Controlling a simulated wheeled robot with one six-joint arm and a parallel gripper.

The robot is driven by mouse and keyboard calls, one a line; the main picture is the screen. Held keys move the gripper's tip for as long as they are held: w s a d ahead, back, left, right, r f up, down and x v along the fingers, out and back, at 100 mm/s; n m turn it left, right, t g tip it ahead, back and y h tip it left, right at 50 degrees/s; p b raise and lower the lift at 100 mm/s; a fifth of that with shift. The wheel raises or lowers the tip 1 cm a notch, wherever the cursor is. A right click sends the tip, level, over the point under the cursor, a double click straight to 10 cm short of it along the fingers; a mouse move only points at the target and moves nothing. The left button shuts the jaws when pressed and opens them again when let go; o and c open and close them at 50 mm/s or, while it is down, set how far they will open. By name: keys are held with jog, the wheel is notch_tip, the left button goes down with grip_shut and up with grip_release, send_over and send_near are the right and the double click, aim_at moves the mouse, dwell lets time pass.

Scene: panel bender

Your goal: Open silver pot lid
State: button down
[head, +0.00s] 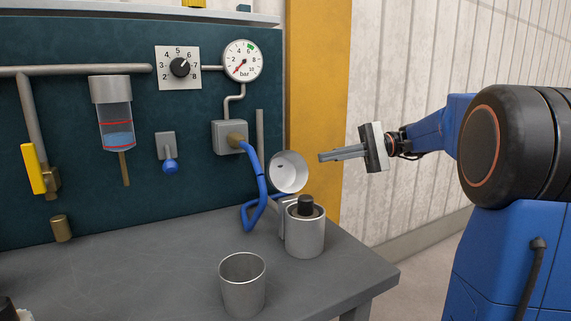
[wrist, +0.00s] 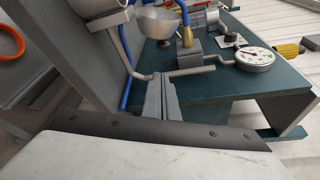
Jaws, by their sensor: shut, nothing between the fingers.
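The silver pot (head: 306,237) stands at the right end of the grey workbench, with a black cylindrical piece (head: 305,203) in its mouth. Its lid (head: 288,172) stands raised and tilted up at the back left of the pot, its pale inner face showing. My gripper (head: 321,157) is shut and empty, to the right of the lid and above the pot, with a small gap to the lid in the picture. In the wrist view my closed fingers (wrist: 163,84) point toward the bench and panel; a silver rounded piece beyond them (wrist: 158,22) looks like the lid.
An open metal cup (head: 243,287) stands on the workbench (head: 150,265), front left of the pot. A blue hose (head: 258,175) hangs beside the lid from a grey valve block (head: 229,136). A gauge (head: 242,61) and dial (head: 180,67) are on the teal panel. Space right of the pot is free.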

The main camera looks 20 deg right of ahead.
aim_at(301, 162)
jog(key=shift+s, duration=0.1)
jog(key=shift+s+a, duration=0.45)
jog(key=shift+a, duration=1.05)
jog(key=shift+s+a, duration=0.4)
jog(key=shift+a, duration=1.1)
jog(key=shift+s+a, duration=0.45)
jog(key=shift+a, duration=1.05)
